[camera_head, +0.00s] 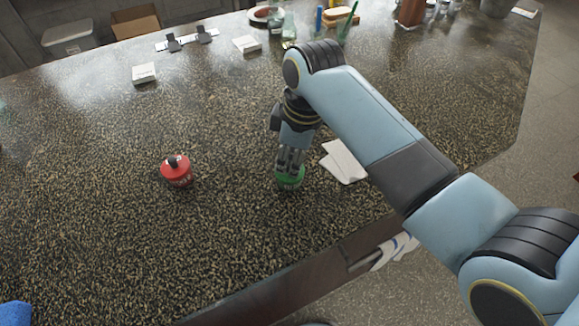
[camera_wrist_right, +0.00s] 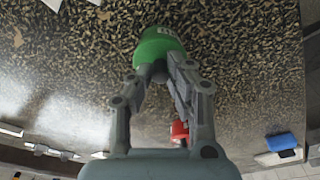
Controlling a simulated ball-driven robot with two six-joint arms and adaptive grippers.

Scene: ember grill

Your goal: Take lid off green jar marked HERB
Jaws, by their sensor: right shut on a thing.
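The green jar (camera_head: 290,184) stands on the speckled counter, left of the white cloth, partly hidden under my right gripper. In the right wrist view the green jar (camera_wrist_right: 160,42) shows its green top and a small white label at the edge of its side. My right gripper (camera_head: 291,168) points down at the jar's top. In the right wrist view its fingers (camera_wrist_right: 158,72) are closed around a dark knob on the lid. I cannot tell whether the lid is seated or raised. My left gripper is not in view.
A red jar (camera_head: 177,172) with a dark knob stands to the left. A folded white cloth (camera_head: 343,161) lies close to the right of the green jar. Small white boxes (camera_head: 144,73) and bottles (camera_head: 289,25) stand further back. The counter's front edge is near.

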